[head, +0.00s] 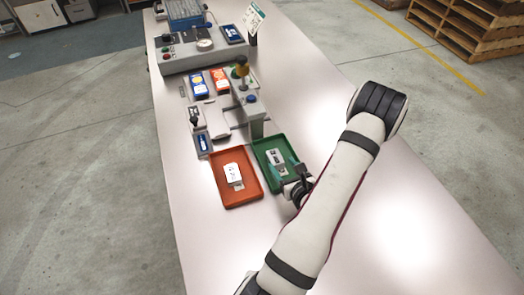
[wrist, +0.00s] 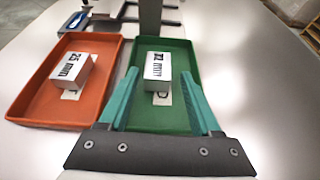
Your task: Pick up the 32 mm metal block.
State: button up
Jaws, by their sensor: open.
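The 32 mm metal block (wrist: 158,66) lies in the green tray (wrist: 184,47), its label partly readable in the wrist view. It also shows small in the head view (head: 276,157), in the green tray (head: 259,146). A paper label lies under its near side. My gripper (wrist: 160,85) is open, its two teal fingers reaching over the green tray on either side of the block's near end. Nothing is between the fingers that I can see as held. In the head view my gripper (head: 293,180) is at the green tray's near right edge.
An orange tray (wrist: 112,60) stands left of the green one and holds a block marked 25 mm (wrist: 72,68). A grey stand (head: 256,118) rises behind the green tray. The white table is clear to the right.

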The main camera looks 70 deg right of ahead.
aim_at(274, 155)
jog(key=x, duration=0.6)
jog(key=shift+w+d, duration=0.2)
jog(key=shift+w, duration=0.15)
grip_shut()
